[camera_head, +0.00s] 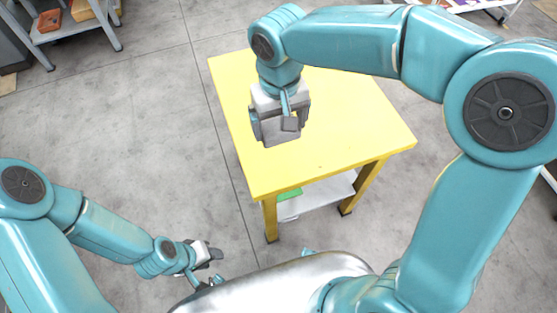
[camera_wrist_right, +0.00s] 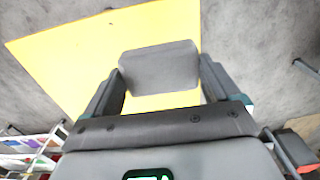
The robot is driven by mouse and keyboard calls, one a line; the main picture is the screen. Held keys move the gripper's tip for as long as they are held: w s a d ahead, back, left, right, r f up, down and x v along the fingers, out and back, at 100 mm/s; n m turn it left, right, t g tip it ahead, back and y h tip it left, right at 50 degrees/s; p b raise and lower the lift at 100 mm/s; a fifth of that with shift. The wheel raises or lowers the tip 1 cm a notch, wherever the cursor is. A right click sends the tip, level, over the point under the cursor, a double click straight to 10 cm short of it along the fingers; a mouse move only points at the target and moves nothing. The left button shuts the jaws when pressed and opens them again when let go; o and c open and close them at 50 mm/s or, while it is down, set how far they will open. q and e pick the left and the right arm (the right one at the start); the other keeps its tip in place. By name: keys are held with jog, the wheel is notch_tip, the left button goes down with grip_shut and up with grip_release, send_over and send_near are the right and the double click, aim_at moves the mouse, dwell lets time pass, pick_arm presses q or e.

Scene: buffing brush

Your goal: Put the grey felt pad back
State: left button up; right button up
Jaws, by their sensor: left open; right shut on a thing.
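The grey felt pad (camera_wrist_right: 160,70) is a light grey block with rounded edges, between the two fingers of my right gripper (camera_wrist_right: 160,88) in the right wrist view. In the head view, my right gripper (camera_head: 279,124) points down over the yellow table (camera_head: 350,130), shut on the pad (camera_head: 279,133). Whether the pad touches the tabletop I cannot tell. My left gripper (camera_head: 212,265) is open and empty, low over the floor to the left of the table's front.
The tabletop around my right gripper is bare. Below it is a pale shelf (camera_head: 325,194) with a green item (camera_head: 289,193). A grey rack (camera_head: 75,32) with an orange-brown box (camera_head: 50,20) stands at the far left. The floor left of the table is clear.

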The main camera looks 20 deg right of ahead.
aim_at(280, 134)
notch_tip(280, 134, down, 15)
jog(key=shift+s+d+f+b, duration=0.1)
jog(key=shift+b, duration=0.95)
jog(key=shift+f, duration=0.3)
jog(key=shift+f, duration=0.1)
jog(key=o, duration=0.7)
jog(key=shift+o, duration=0.2)
jog(key=shift+r, duration=0.5)
notch_tip(280, 134, up, 11)
jog(key=shift+r+p, duration=0.2)
jog(key=shift+p, duration=0.75)
